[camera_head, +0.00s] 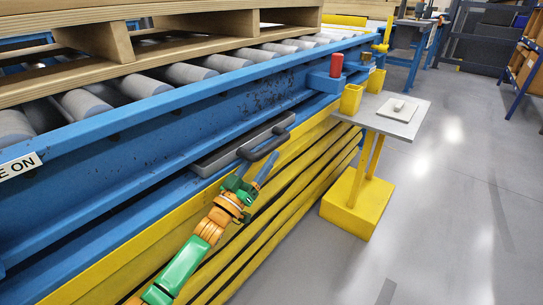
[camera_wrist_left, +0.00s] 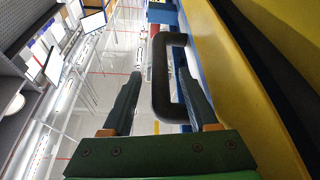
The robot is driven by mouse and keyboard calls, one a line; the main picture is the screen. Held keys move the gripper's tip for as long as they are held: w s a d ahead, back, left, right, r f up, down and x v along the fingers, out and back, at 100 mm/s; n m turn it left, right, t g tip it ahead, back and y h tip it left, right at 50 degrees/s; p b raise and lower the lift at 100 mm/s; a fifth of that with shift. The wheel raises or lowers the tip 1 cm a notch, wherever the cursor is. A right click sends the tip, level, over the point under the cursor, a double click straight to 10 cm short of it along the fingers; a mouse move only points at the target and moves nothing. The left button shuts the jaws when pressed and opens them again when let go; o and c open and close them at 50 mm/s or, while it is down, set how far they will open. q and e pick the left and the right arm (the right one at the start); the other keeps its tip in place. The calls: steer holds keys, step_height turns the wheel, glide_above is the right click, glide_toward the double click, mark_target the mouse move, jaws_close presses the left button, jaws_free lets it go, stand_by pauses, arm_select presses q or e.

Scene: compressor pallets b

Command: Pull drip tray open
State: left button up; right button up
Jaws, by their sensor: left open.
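The drip tray (camera_head: 213,160) is a long grey tray set in the side of the blue conveyor frame, above the yellow rails. Its dark loop handle (camera_head: 271,142) sticks out from the front. In the left wrist view the handle (camera_wrist_left: 160,60) is a black D-shaped loop. My left gripper (camera_head: 258,166) is open at the handle. In the wrist view, the handle's outer bar lies between the two fingers of the gripper (camera_wrist_left: 160,76), with the right finger overlapping the loop's opening. Whether a finger touches the bar cannot be told. My right gripper is not in view.
A wooden pallet (camera_head: 130,55) rests on the rollers (camera_head: 145,84) above. A yellow pedestal with a grey top (camera_head: 405,127) stands to the right, near a red button (camera_head: 336,64). The grey floor (camera_head: 455,210) to the right is clear.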

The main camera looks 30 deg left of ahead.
mark_target(278, 138)
arm_select(q)
steer(key=shift+b+x, duration=0.4)
steer(key=shift+x, duration=1.85)
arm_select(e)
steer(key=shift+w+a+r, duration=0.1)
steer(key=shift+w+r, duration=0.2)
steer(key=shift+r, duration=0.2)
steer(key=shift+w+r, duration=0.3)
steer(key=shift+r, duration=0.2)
arm_select(q)
steer(key=shift+f, duration=0.1)
jaws_close()
